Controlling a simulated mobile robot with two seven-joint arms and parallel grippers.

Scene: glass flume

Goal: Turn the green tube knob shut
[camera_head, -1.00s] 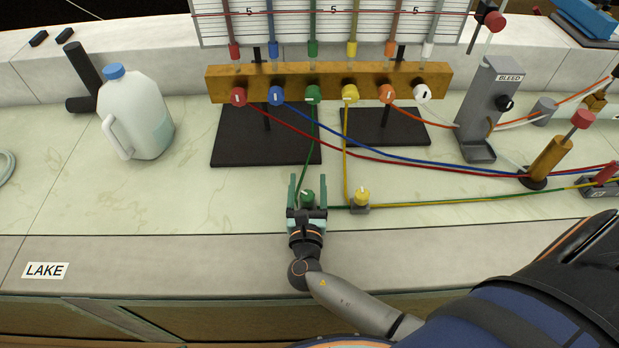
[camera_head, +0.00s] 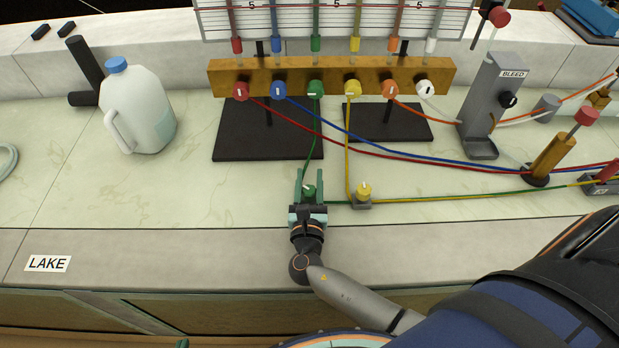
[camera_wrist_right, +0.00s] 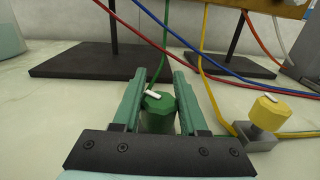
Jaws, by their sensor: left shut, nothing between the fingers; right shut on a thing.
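The green tube knob (camera_head: 309,191) stands near the front of the pale counter, with the green tube (camera_head: 306,160) running up from it to the brass manifold. My right gripper (camera_head: 309,173) is shut on it, one teal finger on each side. In the right wrist view, the green knob (camera_wrist_right: 158,103) sits between the fingers, with a short white pointer on top lying roughly crosswise and slightly tilted. Its lower part is partly hidden by the gripper. Only a small green tip of my left gripper (camera_head: 182,343) shows at the bottom edge; it is shut and empty.
A yellow knob (camera_head: 363,190) stands close on the right of the green one. Black stand bases (camera_head: 250,147) and a brass manifold (camera_head: 330,74) with coloured knobs are behind. Red and blue tubes cross the counter.

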